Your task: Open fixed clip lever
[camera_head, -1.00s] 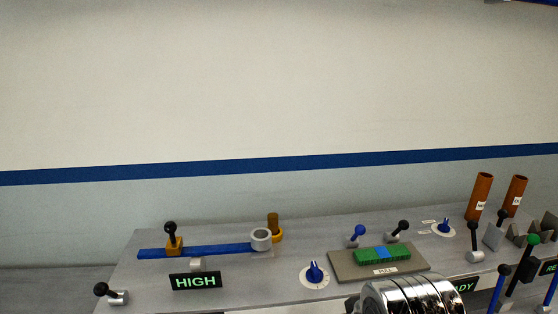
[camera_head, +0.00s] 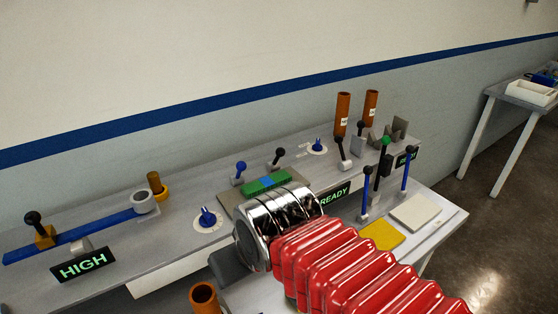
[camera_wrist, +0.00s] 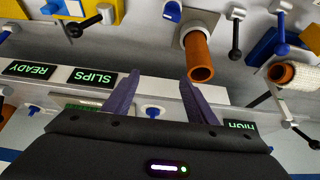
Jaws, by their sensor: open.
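No lever is labelled in a way that lets me tell which one is the fixed clip lever. In the head view, a blue-knobbed lever (camera_head: 240,168) and a black-knobbed lever (camera_head: 277,155) stand upright behind a green block with a blue middle (camera_head: 266,184) on a grey plate (camera_head: 231,200). My gripper (camera_wrist: 162,80) shows in the wrist view with its two purple fingers apart and nothing between them. An orange tube (camera_wrist: 199,62) lies just beyond the fingertips, and a black-knobbed lever (camera_wrist: 236,38) is to its right. The gripper is hidden in the head view.
The bench carries a HIGH sign (camera_head: 83,265), a blue strip (camera_head: 101,230), a blue dial (camera_head: 208,217), and a READY sign (camera_head: 334,196). Two orange tubes (camera_head: 343,113) and several levers (camera_head: 386,140) crowd its right end. A side table (camera_head: 525,97) stands at the far right.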

